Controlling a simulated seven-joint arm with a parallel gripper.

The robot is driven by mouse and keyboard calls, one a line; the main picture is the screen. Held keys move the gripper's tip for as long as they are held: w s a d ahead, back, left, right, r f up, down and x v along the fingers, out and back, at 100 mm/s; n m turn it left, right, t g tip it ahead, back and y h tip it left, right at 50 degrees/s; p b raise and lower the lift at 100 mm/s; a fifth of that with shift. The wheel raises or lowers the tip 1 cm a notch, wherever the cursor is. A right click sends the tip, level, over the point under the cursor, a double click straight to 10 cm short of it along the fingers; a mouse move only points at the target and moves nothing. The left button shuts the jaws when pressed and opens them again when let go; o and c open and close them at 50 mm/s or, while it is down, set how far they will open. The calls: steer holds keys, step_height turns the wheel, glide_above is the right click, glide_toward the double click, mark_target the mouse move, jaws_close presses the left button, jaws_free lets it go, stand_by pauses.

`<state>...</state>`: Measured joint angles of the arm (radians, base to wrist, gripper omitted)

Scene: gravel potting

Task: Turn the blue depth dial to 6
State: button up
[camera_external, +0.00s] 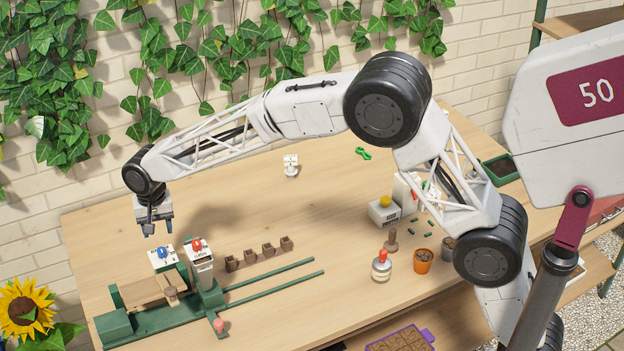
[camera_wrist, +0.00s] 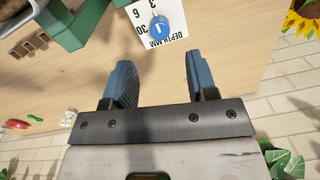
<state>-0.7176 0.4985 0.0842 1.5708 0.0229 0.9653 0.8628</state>
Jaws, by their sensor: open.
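Several small brown pots (camera_external: 268,250) stand in a row to the right. The table behind is mostly free.

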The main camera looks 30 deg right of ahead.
mark_target(161, 249)
steer(key=shift+a+f, duration=0.1)
steer(key=shift+f, duration=3.5)
steer(key=shift+c, duration=0.3)
steer(key=c, duration=0.9)
steer(key=shift+n, duration=3)
